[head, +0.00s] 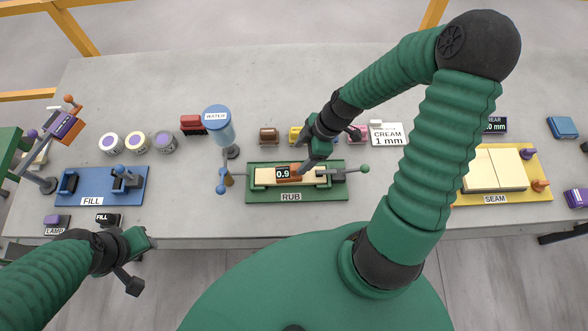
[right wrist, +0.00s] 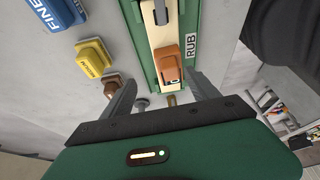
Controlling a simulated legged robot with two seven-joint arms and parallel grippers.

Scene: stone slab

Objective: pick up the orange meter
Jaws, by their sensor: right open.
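The orange meter (head: 296,171) with a "0.9" display lies on the pale strip of the green RUB fixture (head: 254,194). In the right wrist view the orange meter (right wrist: 168,65) sits on the strip, ahead of the fingertips and between their lines. My right gripper (head: 308,163) is just above the meter in the head view and hides part of it. In the right wrist view my right gripper (right wrist: 163,92) is open and empty, its fingers apart. My left gripper (head: 142,258) hangs at the slab's front edge, away from the meter; its jaw opening is unclear.
A blue FILL fixture (head: 76,190) stands left and a yellow SEAM board (head: 545,166) right.

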